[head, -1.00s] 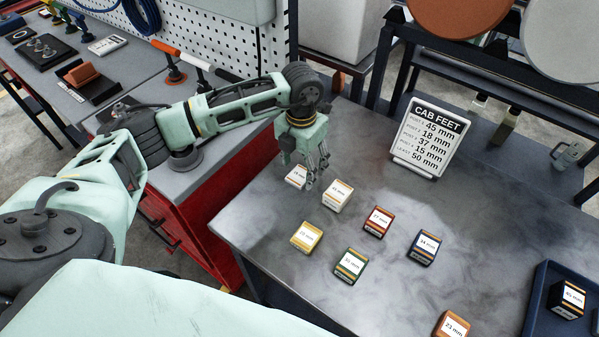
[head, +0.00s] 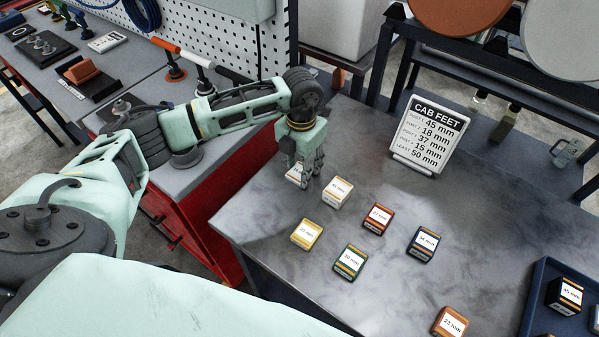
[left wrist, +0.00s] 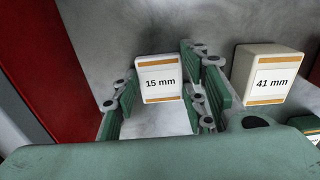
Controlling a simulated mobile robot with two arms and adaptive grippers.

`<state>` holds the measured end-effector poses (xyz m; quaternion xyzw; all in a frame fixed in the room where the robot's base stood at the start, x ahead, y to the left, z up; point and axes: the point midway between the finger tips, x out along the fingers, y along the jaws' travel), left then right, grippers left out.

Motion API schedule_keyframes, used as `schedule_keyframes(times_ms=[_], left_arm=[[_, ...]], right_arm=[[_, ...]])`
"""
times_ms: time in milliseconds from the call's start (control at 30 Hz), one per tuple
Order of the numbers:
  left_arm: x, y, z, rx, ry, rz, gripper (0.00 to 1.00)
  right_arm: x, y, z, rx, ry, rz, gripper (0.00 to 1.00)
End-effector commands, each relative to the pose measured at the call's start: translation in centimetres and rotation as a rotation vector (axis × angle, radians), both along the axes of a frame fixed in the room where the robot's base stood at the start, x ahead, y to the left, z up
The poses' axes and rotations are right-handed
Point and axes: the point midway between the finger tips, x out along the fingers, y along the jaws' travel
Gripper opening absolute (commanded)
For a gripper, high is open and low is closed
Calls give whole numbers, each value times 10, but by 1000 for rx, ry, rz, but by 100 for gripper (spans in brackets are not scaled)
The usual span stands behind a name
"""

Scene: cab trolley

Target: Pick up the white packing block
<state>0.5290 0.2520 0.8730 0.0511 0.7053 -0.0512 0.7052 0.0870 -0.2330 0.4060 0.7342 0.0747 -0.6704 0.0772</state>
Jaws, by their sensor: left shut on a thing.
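The white packing block (left wrist: 160,78), labelled 15 mm with orange bands, stands between the fingers of my left gripper (left wrist: 160,92) in the left wrist view. The gripper is shut on it. In the head view my left gripper (head: 304,176) reaches down at the bench's far left part, and its fingers partly hide the white block (head: 295,173). I cannot tell whether the block is clear of the bench top. My right gripper is not in view.
A cream 41 mm block (head: 337,191) stands close to the right of my left gripper; it also shows in the left wrist view (left wrist: 270,78). Yellow (head: 306,234), green (head: 349,262), red (head: 377,218), blue (head: 423,244) and orange (head: 450,322) blocks stand nearer. A sign (head: 430,138) stands behind; a blue tray (head: 533,300) is right.

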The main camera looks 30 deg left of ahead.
Motion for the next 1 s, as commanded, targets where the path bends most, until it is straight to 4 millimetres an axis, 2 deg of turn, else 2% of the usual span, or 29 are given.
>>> schedule_keyframes(times_ms=[267, 433, 533, 800, 1000], left_arm=[[1, 0, 4, 0, -2, 0, 16], [1, 0, 21, 0, -4, -1, 16], [2, 0, 40, 0, -7, -1, 16], [15, -63, 76, -3, -5, -5, 16], [21, -96, 97, 0, -3, -2, 16]], right_arm=[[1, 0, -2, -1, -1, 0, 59], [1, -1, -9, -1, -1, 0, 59], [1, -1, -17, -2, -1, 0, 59], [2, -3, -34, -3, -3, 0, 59], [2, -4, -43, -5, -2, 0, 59]])
